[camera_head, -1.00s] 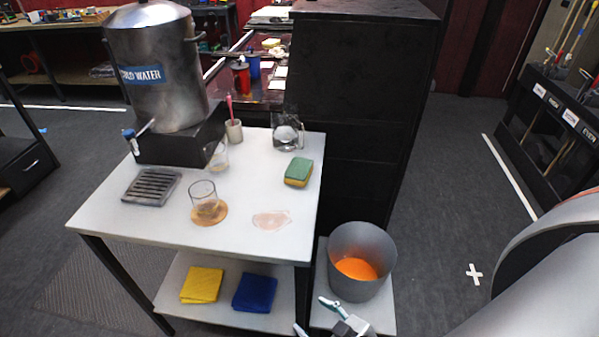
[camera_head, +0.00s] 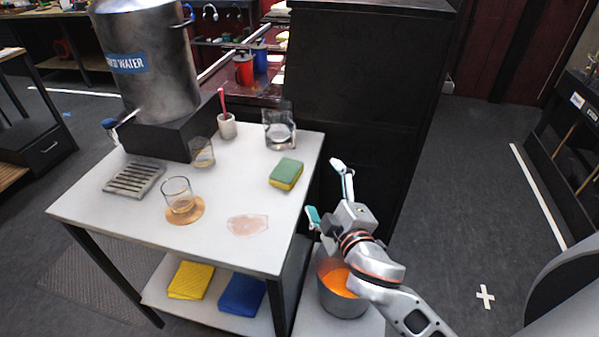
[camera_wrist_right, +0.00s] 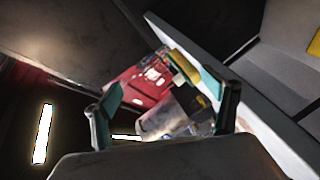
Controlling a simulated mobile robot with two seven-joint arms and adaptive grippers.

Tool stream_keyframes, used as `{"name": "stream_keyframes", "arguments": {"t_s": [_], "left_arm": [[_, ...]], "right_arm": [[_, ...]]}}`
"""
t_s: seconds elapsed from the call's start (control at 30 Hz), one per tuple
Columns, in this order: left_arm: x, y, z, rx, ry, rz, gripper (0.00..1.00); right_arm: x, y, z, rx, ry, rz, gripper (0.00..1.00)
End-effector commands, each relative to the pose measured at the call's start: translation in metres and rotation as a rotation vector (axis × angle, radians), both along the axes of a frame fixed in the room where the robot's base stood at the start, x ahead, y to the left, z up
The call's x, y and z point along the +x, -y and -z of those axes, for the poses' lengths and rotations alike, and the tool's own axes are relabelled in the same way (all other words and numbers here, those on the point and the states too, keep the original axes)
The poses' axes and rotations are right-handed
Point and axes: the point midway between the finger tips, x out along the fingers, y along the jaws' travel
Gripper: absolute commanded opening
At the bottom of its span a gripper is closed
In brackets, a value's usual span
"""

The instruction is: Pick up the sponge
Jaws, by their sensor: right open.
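The sponge (camera_head: 286,173), green on top and yellow below, lies flat on the white table (camera_head: 215,248) near its right edge. My right gripper (camera_head: 327,190) is open and empty, just off the table's right edge, to the right of the sponge. In the right wrist view the two fingers of the gripper (camera_wrist_right: 165,115) stand apart. Between them and beyond, a yellow and green block that looks like the sponge (camera_wrist_right: 186,70) shows near the table edge. My left gripper is not in view.
A glass on a cork coaster (camera_head: 184,212), a glass jar (camera_head: 280,130), a cup with a red stick (camera_head: 227,126) and a metal urn (camera_head: 150,65) stand on the table. A grey bucket (camera_head: 340,301) is below my right arm. A black cabinet (camera_head: 355,90) stands behind.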

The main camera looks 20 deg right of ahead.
Motion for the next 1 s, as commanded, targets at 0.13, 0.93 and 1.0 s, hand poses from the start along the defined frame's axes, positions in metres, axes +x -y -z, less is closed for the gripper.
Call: {"name": "stream_keyframes", "arguments": {"t_s": [0.13, 0.93, 1.0], "left_arm": [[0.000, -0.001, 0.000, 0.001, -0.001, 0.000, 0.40], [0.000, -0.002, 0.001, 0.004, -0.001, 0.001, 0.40], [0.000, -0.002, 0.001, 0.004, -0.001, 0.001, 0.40]], "right_arm": [[0.038, -0.060, -0.079, -0.120, 0.261, -0.177, 0.85], [0.040, -0.251, -0.061, -1.533, 0.829, -1.604, 0.85], [0.060, -0.214, -0.044, -1.675, 0.709, -1.701, 0.85]]}}
